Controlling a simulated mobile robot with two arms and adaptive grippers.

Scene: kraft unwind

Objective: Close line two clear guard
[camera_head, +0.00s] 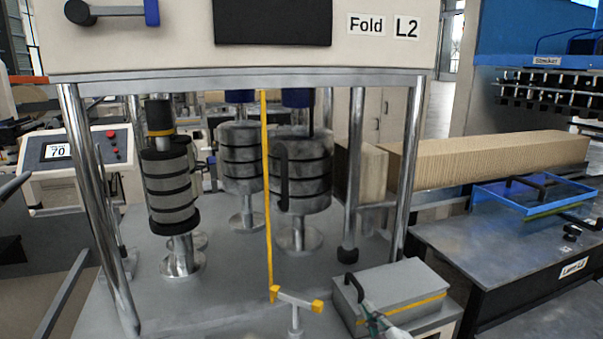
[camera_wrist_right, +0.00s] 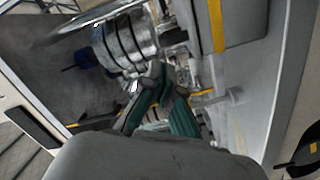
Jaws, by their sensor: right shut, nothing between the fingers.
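Under the machine panel marked Fold L2 (camera_head: 392,26), a yellow upright strip (camera_head: 267,190) with a black handle (camera_head: 283,175) beside it looks like the edge of the clear guard. The see-through pane itself is hard to make out, and I cannot tell how far it stands open. The strip's foot is by a small yellow-ended T-shaped post (camera_head: 296,303). My right gripper (camera_head: 372,318) is low at the right, in front of a grey box, apart from the handle. In the right wrist view its dark green fingers (camera_wrist_right: 165,84) are shut and empty. My left gripper is out of view.
Banded rollers (camera_head: 300,170) stand behind the strip. The grey box (camera_head: 400,284) with a black handle and yellow stripe is close by my right gripper. Chrome posts (camera_head: 406,165) frame the machine. A blue-framed guard (camera_head: 535,195) lies over the bench at right.

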